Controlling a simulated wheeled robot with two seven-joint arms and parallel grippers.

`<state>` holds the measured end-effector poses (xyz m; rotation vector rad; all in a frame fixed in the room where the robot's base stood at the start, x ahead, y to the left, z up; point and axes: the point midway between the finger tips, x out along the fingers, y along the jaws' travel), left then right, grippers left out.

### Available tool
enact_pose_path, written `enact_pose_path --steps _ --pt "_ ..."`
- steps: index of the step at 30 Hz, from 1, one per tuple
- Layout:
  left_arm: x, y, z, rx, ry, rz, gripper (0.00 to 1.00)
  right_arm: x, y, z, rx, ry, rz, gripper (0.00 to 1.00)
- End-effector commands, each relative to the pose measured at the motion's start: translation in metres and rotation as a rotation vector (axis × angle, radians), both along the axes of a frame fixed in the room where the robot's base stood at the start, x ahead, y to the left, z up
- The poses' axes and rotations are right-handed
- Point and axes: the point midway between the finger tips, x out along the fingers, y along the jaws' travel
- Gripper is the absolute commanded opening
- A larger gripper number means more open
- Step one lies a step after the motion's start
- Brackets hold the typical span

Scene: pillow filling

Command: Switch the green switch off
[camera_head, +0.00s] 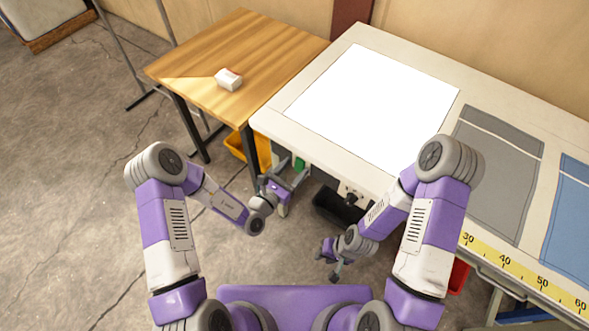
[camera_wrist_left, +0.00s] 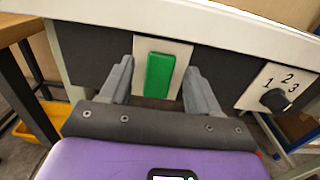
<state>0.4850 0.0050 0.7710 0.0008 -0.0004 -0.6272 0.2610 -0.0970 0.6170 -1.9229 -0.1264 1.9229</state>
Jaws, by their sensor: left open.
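The green switch (camera_wrist_left: 160,75) is a tall green rocker on a pale plate, set in the dark front panel under the white table's edge. A small part of the green switch (camera_head: 300,163) also shows in the head view. My left gripper (camera_head: 290,174) is open in front of the panel. In the left wrist view, the fingers of my left gripper (camera_wrist_left: 160,84) stand on either side of the switch, with nothing between them; contact cannot be told. My right gripper (camera_head: 329,262) hangs low, right of the left one, away from the switch; its jaw opening is unclear.
A dial plate marked 1, 2, 3 (camera_wrist_left: 278,88) sits right of the switch. The white table (camera_head: 272,122) overhangs the panel. A wooden table (camera_head: 240,50) with a small white box (camera_head: 229,79) stands left. A yellow bin (camera_head: 237,146) is below it.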

Motion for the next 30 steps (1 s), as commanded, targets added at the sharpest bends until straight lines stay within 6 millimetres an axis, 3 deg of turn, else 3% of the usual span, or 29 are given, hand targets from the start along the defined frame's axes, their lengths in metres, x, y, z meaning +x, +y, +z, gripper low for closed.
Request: enact_pose_path --steps 11,22,26,30 --pt "0.006 -0.005 0.001 -0.001 0.001 0.0 0.62 0.0 0.0 -0.002 0.0 0.0 0.0 0.31" --pt "0.006 -0.005 0.001 -0.001 0.001 -0.001 0.06 0.0 0.0 -0.002 0.0 0.0 0.0 0.31" --pt "0.006 -0.005 -0.002 -0.012 -0.015 -0.001 0.06 0.0 0.0 -0.006 0.0 0.0 0.0 0.31" --pt "0.005 -0.004 -0.01 -0.071 -0.094 0.0 0.06 0.0 0.0 -0.022 0.0 0.0 0.0 0.31"
